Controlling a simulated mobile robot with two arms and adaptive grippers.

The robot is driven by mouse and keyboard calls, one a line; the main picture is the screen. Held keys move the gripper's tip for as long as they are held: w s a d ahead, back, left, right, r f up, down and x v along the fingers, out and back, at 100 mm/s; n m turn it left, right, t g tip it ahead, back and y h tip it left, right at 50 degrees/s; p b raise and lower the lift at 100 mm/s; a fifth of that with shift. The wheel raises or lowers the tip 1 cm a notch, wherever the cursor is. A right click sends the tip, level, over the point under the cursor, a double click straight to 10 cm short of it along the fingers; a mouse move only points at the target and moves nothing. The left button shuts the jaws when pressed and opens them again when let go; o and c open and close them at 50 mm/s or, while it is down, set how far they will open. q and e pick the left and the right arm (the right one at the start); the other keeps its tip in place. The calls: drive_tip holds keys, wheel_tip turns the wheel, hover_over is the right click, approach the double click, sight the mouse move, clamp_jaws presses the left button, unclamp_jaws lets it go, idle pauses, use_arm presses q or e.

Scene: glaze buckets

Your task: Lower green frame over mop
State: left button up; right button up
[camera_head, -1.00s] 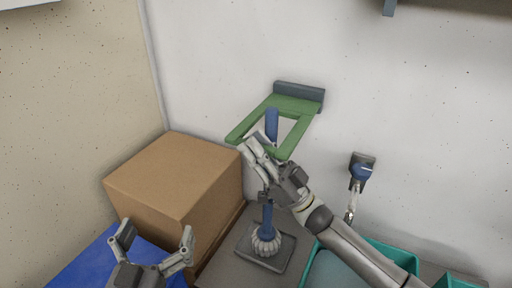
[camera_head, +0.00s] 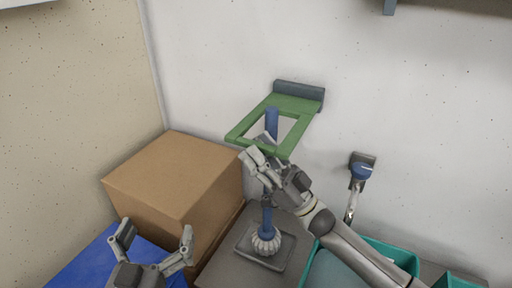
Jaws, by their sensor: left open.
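The green frame (camera_head: 300,134) juts out from a dark bracket on the wall, its opening roughly level. The mop stands upright below, with its blue handle (camera_head: 267,219) and whitish head (camera_head: 266,243) on a grey base. The handle's top shows within the frame's opening, so the frame appears to be around it. My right gripper (camera_head: 259,151) is at the frame's front edge, in front of the handle and hiding its middle. Whether its fingers touch the frame or are closed is unclear. My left gripper (camera_head: 154,240) is open and empty at the lower left, away from the frame.
A cardboard box (camera_head: 165,170) stands left of the mop, close to it. A blue surface (camera_head: 82,267) lies at the lower left. Teal bins (camera_head: 395,256) stand at the lower right, under my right arm.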

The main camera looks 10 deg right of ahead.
drive_tip(key=v, duration=1.1)
drive_tip(key=shift+a, duration=0.1)
